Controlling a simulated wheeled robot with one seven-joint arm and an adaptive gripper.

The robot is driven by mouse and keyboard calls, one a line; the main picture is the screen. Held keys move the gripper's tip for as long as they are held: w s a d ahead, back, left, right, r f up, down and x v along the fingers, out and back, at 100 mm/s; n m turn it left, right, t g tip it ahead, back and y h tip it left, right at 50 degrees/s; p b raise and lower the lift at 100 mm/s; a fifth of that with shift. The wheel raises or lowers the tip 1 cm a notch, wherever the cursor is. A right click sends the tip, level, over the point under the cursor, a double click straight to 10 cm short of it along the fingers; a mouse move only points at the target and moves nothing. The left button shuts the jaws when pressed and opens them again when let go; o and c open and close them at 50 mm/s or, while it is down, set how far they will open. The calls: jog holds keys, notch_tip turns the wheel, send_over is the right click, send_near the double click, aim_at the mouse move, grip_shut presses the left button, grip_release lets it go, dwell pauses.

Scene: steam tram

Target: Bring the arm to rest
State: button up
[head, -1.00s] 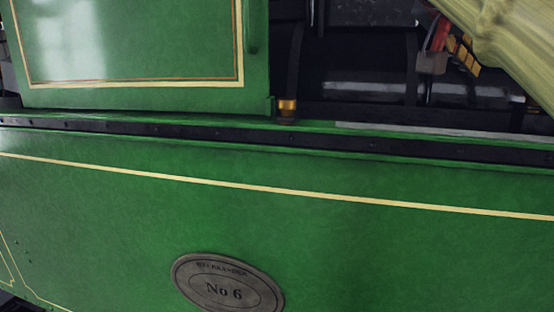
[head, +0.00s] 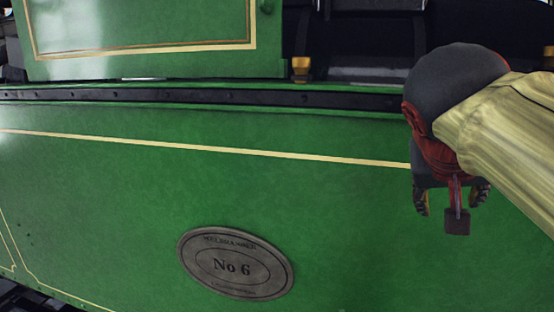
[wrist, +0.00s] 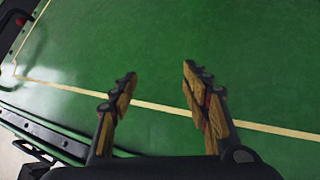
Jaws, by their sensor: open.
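My gripper (head: 450,204) hangs at the right of the head view, at the end of my yellowish sleeved arm, with its fingers pointing down in front of the tram's green side panel (head: 130,200). In the wrist view my gripper (wrist: 160,74) shows two wood-faced fingers spread apart with nothing between them. The green panel (wrist: 200,40) with its cream line lies beyond the fingertips. The fingers appear clear of the panel, but the exact gap cannot be told.
An oval plate reading No 6 (head: 235,263) is on the panel, left of my gripper. A dark riveted ledge (head: 200,96) runs along the panel's top. Above it stand a green upper panel (head: 150,30) and dark machinery with a brass fitting (head: 301,69).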

jog(key=s+a+f+n+y+b, duration=0.1)
jog(key=s+a+f+y+b, duration=0.1)
jog(key=f, duration=1.1)
jog(key=s+a+f+n+g+y+b, duration=0.1)
jog(key=s+a+f+b, duration=0.3)
jog(key=f, duration=1)
jog(key=s+a+f+n+y+b, duration=0.2)
jog(key=s+f, duration=0.4)
jog(key=f, duration=0.8)
jog(key=shift+s+a+f+y+b, duration=0.2)
jog(key=shift+s+a+y+b, duration=0.2)
jog(key=shift+y+b, duration=0.2)
